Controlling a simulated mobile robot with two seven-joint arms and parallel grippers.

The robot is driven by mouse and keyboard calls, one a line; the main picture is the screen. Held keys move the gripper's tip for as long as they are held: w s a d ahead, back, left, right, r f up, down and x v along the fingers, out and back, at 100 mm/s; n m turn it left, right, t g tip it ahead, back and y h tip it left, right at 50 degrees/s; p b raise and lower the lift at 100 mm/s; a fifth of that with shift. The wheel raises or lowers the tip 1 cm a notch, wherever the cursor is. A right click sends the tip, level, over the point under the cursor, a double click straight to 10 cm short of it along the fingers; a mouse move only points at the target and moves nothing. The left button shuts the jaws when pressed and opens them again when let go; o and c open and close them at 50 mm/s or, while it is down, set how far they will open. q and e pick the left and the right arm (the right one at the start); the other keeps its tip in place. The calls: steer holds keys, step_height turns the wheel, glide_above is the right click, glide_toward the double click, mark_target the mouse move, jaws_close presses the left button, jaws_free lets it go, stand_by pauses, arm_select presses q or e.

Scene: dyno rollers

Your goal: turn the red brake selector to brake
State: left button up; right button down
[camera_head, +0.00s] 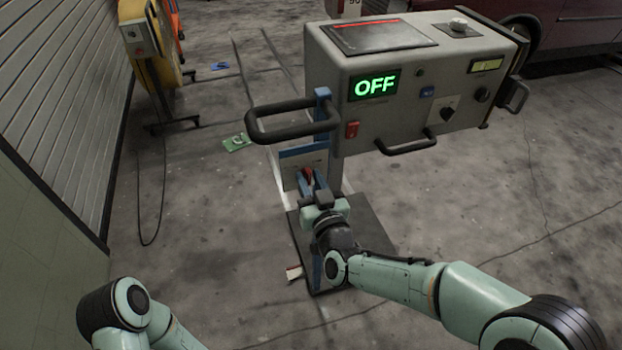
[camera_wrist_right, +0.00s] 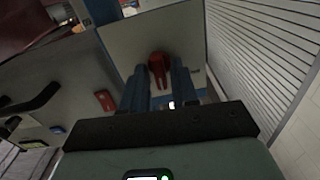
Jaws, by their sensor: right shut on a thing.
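The red brake selector (camera_wrist_right: 158,66) sits on a pale panel in the right wrist view, between the two blue fingers of my right gripper (camera_wrist_right: 160,88). In the head view a small part of the red selector (camera_head: 306,174) shows at the fingertips, low on the stand under the console. My right gripper (camera_head: 314,182) is shut on the selector there. Its lettering and exact pointing direction cannot be read. The grey console (camera_head: 330,75) shows a green OFF on its display (camera_head: 375,85). My left gripper is out of view; only part of that arm shows at the bottom left.
A black loop handle (camera_head: 293,122) juts out left above my right gripper. A red rocker switch (camera_head: 352,129) and a lower handle (camera_head: 407,147) are on the console front. A yellow reel (camera_head: 160,70) stands back left by a shutter wall. Floor at left is mostly clear.

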steer(key=shift+r+n, duration=0.1)
steer(key=shift+n, duration=0.5)
steer(key=n+p, duration=0.1)
steer(key=n, duration=0.2)
steer(key=shift+a+n, duration=0.1)
steer(key=shift+n, duration=0.2)
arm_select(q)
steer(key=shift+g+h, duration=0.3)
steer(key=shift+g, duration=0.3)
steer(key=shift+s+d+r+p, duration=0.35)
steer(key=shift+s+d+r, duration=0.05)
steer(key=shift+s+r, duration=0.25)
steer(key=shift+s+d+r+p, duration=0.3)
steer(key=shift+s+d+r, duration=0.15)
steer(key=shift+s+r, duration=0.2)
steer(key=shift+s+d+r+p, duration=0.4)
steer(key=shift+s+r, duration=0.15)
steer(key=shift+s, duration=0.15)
arm_select(e)
steer(key=shift+n, duration=2.5)
steer(key=c, duration=1.2)
jaws_free()
steer(key=shift+o, duration=0.2)
steer(key=shift+s, duration=0.1)
